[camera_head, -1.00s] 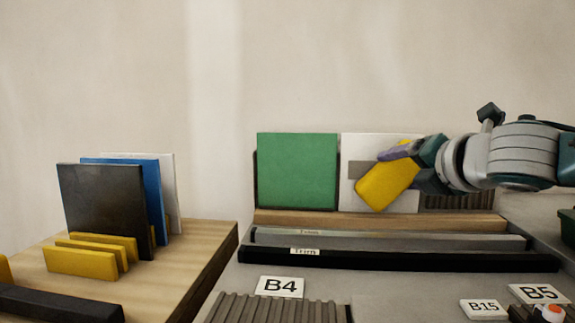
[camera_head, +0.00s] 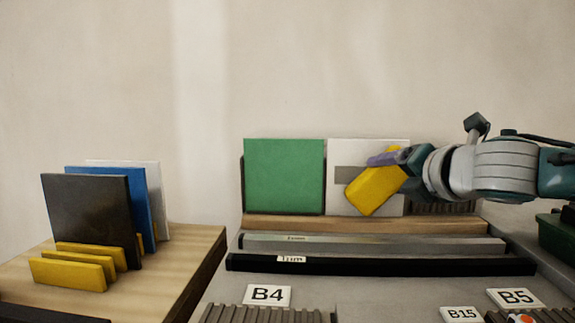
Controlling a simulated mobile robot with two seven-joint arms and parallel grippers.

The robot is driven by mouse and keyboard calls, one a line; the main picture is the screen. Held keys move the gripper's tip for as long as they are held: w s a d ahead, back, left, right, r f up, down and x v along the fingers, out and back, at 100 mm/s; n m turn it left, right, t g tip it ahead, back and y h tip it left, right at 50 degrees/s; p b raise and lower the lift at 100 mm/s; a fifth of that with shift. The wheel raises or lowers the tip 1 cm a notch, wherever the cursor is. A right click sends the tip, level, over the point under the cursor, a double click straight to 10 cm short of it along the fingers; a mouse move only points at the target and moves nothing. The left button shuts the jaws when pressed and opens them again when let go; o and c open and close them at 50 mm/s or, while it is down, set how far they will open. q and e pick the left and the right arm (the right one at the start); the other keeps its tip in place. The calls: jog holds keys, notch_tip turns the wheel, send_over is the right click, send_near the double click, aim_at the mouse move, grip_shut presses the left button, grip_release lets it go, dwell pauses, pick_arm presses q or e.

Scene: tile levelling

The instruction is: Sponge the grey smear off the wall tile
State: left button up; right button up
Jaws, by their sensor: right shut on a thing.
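A white wall tile (camera_head: 340,151) stands upright to the right of a green tile (camera_head: 284,176). A grey smear (camera_head: 347,175) crosses the white tile's middle, and its right part is hidden behind the sponge and gripper. My right gripper (camera_head: 391,162) comes in from the right and is shut on a yellow sponge (camera_head: 372,192). The sponge is tilted and sits in front of the white tile's lower right part. I cannot tell whether it touches the tile. My left gripper is not in view.
A wooden ledge (camera_head: 365,224) runs below the tiles, with a grey bar (camera_head: 370,244) and a black trim bar (camera_head: 380,264) in front. At left, a wooden table (camera_head: 190,244) holds black (camera_head: 90,215), blue and white tiles in a yellow rack (camera_head: 70,273).

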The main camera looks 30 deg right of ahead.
aim_at(373, 174)
jog(key=shift+w+a, duration=0.15)
jog(key=shift+a, duration=0.1)
jog(key=shift+w+a+r+p, duration=0.1)
jog(key=shift+w+a+p, duration=0.25)
jog(key=shift+a, duration=0.3)
jog(key=shift+w+a+p, duration=0.25)
jog(key=shift+w+a, duration=0.15)
jog(key=shift+a, duration=0.25)
jog(key=shift+w+a+p, duration=0.2)
jog(key=shift+w+a, duration=0.3)
jog(key=shift+a, duration=0.25)
jog(key=shift+w+a+p, duration=0.15)
jog(key=shift+w+a, duration=0.35)
jog(key=shift+a, duration=0.25)
jog(key=shift+s+a+p, duration=0.35)
jog(key=shift+s+p, duration=0.05)
jog(key=shift+p, duration=0.1)
jog(key=s+a+p, duration=0.2)
jog(key=s, duration=0.1)
jog(key=shift+s, duration=0.1)
jog(key=shift+s+a, duration=0.2)
jog(key=shift+s, duration=0.3)
